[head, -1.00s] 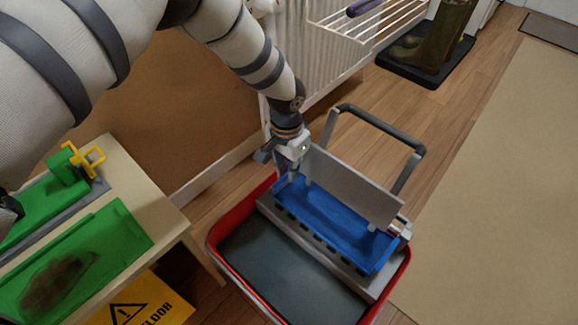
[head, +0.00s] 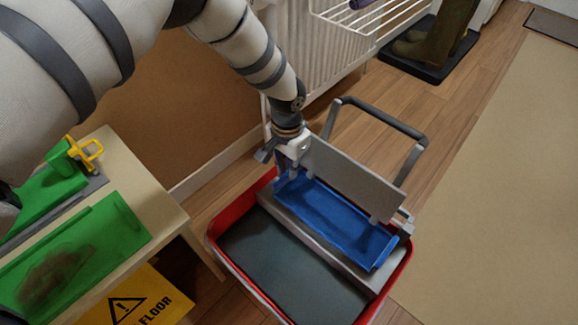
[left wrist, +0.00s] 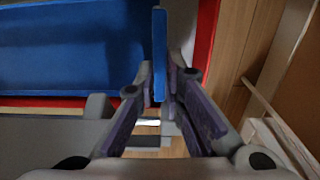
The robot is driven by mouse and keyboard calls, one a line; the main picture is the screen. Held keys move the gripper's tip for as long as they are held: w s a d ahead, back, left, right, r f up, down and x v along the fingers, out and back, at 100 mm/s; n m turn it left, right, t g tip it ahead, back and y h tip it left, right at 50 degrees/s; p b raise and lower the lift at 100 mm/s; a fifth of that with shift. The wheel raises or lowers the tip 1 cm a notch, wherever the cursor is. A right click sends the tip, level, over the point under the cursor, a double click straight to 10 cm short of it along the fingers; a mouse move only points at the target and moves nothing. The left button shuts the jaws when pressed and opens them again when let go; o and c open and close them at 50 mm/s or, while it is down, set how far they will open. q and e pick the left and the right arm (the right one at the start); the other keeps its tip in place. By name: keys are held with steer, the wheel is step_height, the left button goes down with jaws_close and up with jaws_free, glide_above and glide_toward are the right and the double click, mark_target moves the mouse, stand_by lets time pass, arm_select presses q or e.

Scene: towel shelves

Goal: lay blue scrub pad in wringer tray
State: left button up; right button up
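The blue scrub pad (head: 335,222) lies lengthwise over the wringer tray (head: 300,232), in front of an upright grey plate. Its long edges look slightly raised. My left gripper (head: 302,172) reaches down at the pad's far left end. In the left wrist view, the fingers (left wrist: 167,85) are closed on a thin upturned blue edge (left wrist: 160,50), and the pad's broad face (left wrist: 70,50) shows to the left. The pad hides most of the tray's floor, so I cannot tell whether it rests fully on it. My right gripper is not in view.
The red bucket (head: 217,226) with dark contents is under the tray. A grey handle (head: 385,118) rises behind the plate. A bench (head: 165,215) with green pads stands left, with a yellow floor sign (head: 150,300) below. A white rack (head: 380,20) is behind. The floor at right is clear.

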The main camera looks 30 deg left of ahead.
arm_select(q)
steer(key=o, duration=0.5)
steer(key=shift+c, duration=0.2)
